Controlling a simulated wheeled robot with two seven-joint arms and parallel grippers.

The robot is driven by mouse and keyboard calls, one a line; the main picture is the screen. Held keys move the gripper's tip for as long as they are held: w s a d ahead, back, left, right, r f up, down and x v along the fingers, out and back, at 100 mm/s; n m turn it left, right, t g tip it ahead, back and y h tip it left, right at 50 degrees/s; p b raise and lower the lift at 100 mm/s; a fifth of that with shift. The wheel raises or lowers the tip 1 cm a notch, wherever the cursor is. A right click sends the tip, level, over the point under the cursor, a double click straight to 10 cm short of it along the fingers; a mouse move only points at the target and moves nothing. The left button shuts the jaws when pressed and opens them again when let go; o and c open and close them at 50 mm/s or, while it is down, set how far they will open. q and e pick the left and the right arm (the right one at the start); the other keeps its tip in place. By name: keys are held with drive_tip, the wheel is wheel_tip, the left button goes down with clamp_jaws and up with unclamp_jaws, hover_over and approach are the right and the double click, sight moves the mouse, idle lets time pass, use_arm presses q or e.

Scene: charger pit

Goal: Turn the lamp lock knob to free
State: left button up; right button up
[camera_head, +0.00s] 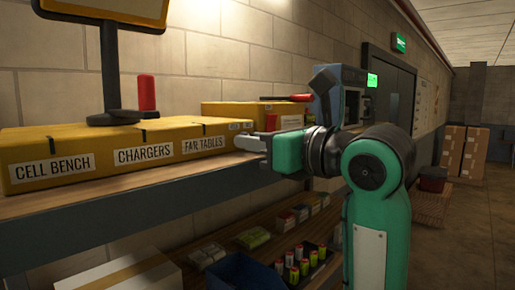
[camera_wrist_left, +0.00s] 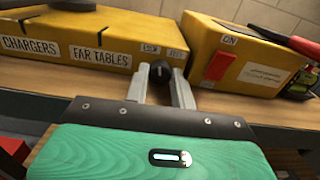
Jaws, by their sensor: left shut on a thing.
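In the wrist view a small dark round knob (camera_wrist_left: 160,70) with a pale mark sits between my left gripper's (camera_wrist_left: 160,80) two grey fingertips, which are shut on it. In the head view my left gripper (camera_head: 241,142) reaches leftward to the right end of the long yellow box (camera_head: 75,150), and the knob is hidden there. The box has labels CELL BENCH, CHARGERS and FAR TABLES. A yellow-framed panel on a dark post (camera_head: 109,75) stands on the box. My right gripper is not in view.
A second yellow box (camera_wrist_left: 232,60) with a red switch and an ON label stands to the right, a red-handled tool (camera_wrist_left: 288,38) on it. A red upright handle (camera_head: 147,92) stands by the post. The bench edge (camera_head: 120,220) runs below; a lower shelf holds small goods.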

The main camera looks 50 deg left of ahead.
use_arm(q)
drive_tip(key=shift+m+b, duration=0.3)
drive_tip(key=shift+m, duration=0.7)
drive_tip(key=o, duration=1)
